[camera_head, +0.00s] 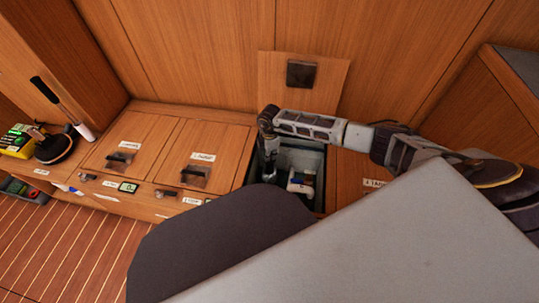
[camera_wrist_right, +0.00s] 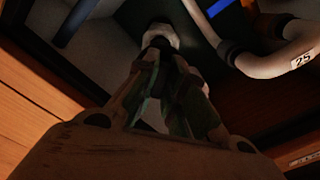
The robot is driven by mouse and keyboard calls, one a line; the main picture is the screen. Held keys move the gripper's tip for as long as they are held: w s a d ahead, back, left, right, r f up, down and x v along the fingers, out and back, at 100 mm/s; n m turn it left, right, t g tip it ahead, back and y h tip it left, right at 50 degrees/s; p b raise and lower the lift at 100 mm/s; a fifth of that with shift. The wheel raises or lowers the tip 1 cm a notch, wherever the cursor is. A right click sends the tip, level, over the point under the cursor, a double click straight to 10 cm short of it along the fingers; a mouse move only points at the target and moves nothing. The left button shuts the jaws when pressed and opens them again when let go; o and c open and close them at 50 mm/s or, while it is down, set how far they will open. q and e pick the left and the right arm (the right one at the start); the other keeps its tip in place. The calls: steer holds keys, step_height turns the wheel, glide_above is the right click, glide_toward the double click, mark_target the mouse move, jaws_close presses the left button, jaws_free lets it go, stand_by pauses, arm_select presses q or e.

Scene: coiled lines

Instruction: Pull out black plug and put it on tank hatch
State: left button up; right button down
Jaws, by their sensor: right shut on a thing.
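My right gripper (camera_head: 268,172) reaches down into an open compartment (camera_head: 318,152) in the wooden bench. In the right wrist view its fingers (camera_wrist_right: 160,58) are shut on the black plug (camera_wrist_right: 157,41), a small dark piece at a pale round fitting (camera_wrist_right: 162,32). The fingers hide much of the plug, and I cannot tell whether it is still seated in the fitting. Two closed hatches with dark handles, a left one (camera_head: 133,138) and a right one (camera_head: 218,148), lie left of the compartment. Their labels are too small to read. My left gripper is not in view.
A square lid with a dark handle (camera_head: 335,73) leans on the wall behind the compartment. White pipes (camera_wrist_right: 280,60), one marked 25, run inside beside my fingers. A brush (camera_head: 60,105) and a round dark tool (camera_head: 53,149) lie at the far left.

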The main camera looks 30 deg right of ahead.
arm_select(q)
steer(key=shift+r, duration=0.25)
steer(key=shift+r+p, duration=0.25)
steer(key=shift+p, duration=0.25)
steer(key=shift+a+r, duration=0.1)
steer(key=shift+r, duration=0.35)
stand_by(0.6)
